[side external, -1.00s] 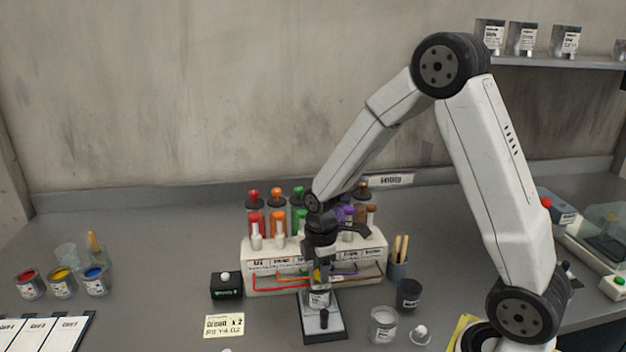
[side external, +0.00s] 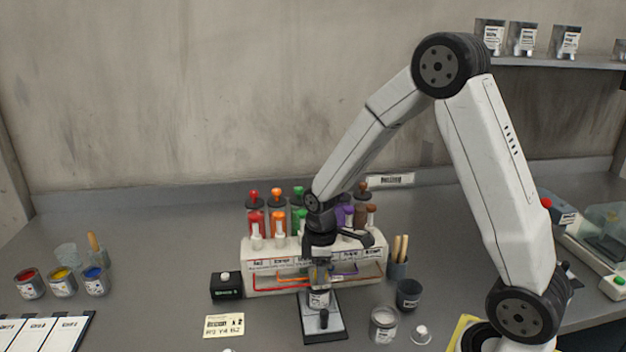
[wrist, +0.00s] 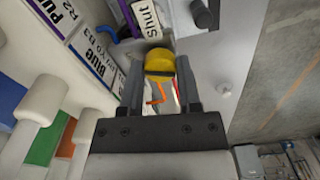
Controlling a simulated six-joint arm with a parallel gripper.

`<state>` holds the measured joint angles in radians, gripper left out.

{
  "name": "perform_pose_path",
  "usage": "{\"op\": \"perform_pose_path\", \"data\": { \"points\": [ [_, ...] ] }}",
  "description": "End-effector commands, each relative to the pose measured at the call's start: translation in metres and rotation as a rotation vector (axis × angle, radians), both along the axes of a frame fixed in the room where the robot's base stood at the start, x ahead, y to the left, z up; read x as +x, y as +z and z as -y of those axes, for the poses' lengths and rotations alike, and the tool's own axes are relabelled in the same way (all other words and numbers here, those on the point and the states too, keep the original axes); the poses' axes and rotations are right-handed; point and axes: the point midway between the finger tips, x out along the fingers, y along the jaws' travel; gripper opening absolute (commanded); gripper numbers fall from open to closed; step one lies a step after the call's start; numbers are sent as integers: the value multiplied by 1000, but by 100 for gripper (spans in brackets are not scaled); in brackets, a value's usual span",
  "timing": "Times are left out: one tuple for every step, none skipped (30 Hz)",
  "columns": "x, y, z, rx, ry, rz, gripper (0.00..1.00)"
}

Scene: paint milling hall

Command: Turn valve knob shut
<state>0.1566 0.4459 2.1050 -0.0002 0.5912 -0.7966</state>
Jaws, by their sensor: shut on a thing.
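The valve knob (wrist: 159,62) is yellow and sits between the two fingers of my gripper (wrist: 160,75) in the wrist view. My gripper is shut on it, with a finger on each side. A small orange piece (wrist: 157,94) shows just below the knob. A white label reading "Shut" (wrist: 148,18) lies beyond it. In the side view my gripper (side external: 319,276) points down at the front of the white dispenser rack (side external: 262,284), and the fingers hide most of the knob.
Coloured bottles (side external: 277,218) stand in the rack behind my gripper. A black box (side external: 226,286) is left of it.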

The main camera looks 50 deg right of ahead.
Motion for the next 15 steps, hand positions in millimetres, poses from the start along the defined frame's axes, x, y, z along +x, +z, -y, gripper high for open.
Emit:
{"op": "perform_pose_path", "data": {
  "points": [
    [1,0,0,0,-43,2,0],
    [1,0,0,0,-71,2,0],
    [1,0,0,0,-109,2,0],
    [1,0,0,0,-138,2,0],
    [1,0,0,0,-166,2,0],
    [1,0,0,0,-204,2,0],
    [1,0,0,0,-232,2,0],
    [1,0,0,0,-261,2,0],
    [1,0,0,0,-299,2,0],
    [1,1,0,0,-327,2,0],
    [1,1,0,0,-356,2,0],
    [1,1,0,0,-393,2,0],
    [1,1,0,0,-422,2,0],
    [1,1,0,0,-451,2,0],
    [1,1,0,1,-488,3,0]
  ]
}}
